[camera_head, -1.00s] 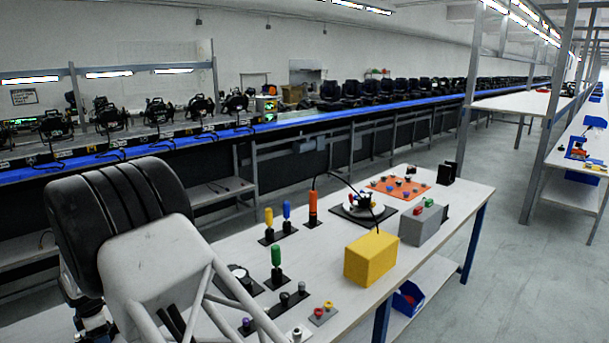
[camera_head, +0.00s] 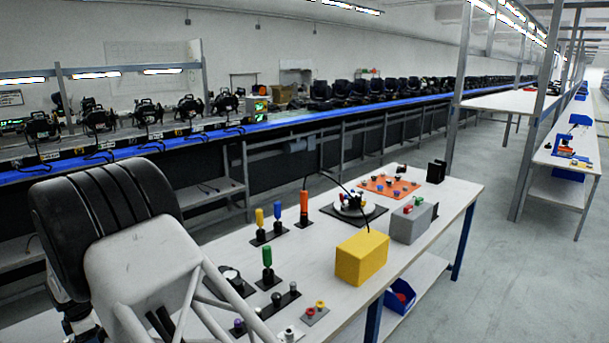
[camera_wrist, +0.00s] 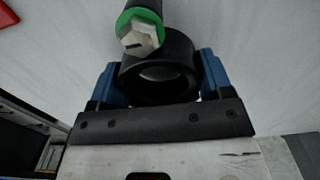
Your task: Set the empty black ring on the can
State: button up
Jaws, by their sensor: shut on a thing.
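My gripper (camera_wrist: 160,75) shows in the wrist view, with its blue fingers shut on the outside of a black ring (camera_wrist: 178,95). The ring's opening faces the camera and looks empty, with a pale surface visible through it. A dark cylinder with a green band (camera_wrist: 126,18) and a silver hexagonal end overlaps the ring's upper left rim in this view. I cannot tell whether they touch or whether this is the can. My fingers and the ring are out of sight in the head view. I cannot make out the can for sure there.
The white table (camera_head: 300,262) carries a yellow box (camera_head: 361,257), a grey box (camera_head: 411,223), an orange cylinder (camera_head: 304,203), a green-topped post (camera_head: 267,256) and several small knobs. A thin black cable arches over the yellow box. An orange mat (camera_head: 389,187) lies farther back.

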jog(key=shift+r, duration=2.85)
jog(key=w+d+r+m, duration=0.4)
jog(key=w+d+m, duration=0.5)
jog(key=w+d, duration=0.65)
notch_tip(320, 180, up, 4)
jog(key=m, duration=0.9)
send_over(230, 274)
jog(key=shift+f, duration=0.3)
jog(key=shift+f, duration=3.1)
jog(key=shift+f, duration=0.2)
